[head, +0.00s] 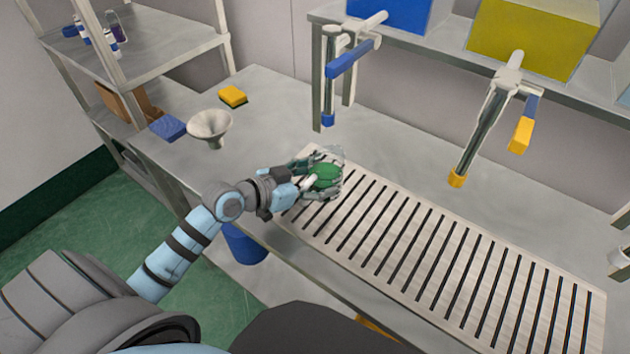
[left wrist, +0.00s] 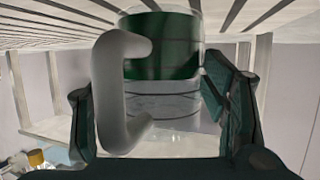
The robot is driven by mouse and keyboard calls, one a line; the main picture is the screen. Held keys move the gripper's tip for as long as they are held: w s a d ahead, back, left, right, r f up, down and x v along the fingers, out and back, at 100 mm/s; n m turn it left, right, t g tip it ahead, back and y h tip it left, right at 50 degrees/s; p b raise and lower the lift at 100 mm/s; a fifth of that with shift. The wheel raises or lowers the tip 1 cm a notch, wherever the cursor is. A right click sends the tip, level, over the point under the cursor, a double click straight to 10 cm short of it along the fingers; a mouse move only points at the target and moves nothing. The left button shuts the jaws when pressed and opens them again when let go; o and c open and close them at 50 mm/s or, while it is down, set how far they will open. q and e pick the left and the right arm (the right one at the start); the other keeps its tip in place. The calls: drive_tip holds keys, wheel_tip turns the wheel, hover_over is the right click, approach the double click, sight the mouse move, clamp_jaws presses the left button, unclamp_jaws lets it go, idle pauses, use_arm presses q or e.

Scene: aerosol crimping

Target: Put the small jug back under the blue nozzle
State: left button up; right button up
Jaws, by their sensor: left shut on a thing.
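The small jug (head: 324,175) is clear with a green part and a pale handle; it also shows large in the left wrist view (left wrist: 182,100). My left gripper (head: 327,182) is shut on it, with a finger on each side of the jug and handle. The jug is at the left end of the slatted grate; I cannot tell whether it touches the grate. The blue nozzle (head: 328,119) hangs above and behind the jug, at the end of a grey pipe with a blue lever (head: 353,58). My right gripper is not in view.
A white funnel (head: 209,126), a blue pad (head: 168,127) and a yellow sponge (head: 233,96) are on the left of the counter. A blue bucket (head: 244,245) stands below.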

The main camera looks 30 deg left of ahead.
use_arm(q)
drive_tip(key=o, duration=1.6)
drive_tip(key=shift+o, duration=0.2)
drive_tip(key=shift+r, duration=0.2)
drive_tip(key=p+v, duration=0.2)
drive_tip(key=v, duration=0.3)
drive_tip(key=shift+s+a+r, duration=0.1)
drive_tip(key=shift+s+r, duration=0.05)
drive_tip(key=shift+s, duration=0.15)
drive_tip(key=p+v, duration=0.4)
drive_tip(key=v, duration=0.2)
drive_tip(key=shift+s, duration=0.15)
